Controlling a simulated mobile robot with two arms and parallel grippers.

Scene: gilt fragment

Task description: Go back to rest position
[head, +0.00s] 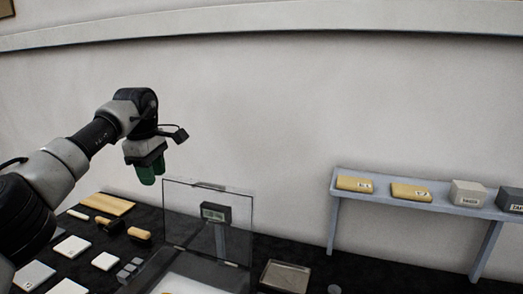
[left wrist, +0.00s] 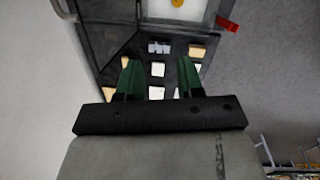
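My left gripper (head: 152,174) hangs above the left part of the black table, with its green fingers pointing down. In the left wrist view, its two green fingers (left wrist: 160,80) stand apart with a clear gap and nothing between them. It is raised well above the table and touches nothing. My right gripper shows in neither view.
A clear-walled box with a small display (head: 215,212) stands right of the left gripper. White tiles (head: 71,247), brushes (head: 139,233) and a wooden board (head: 107,204) lie on the table. A grey shelf (head: 430,205) with labelled blocks stands at right. A metal tray (head: 286,276) is at front.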

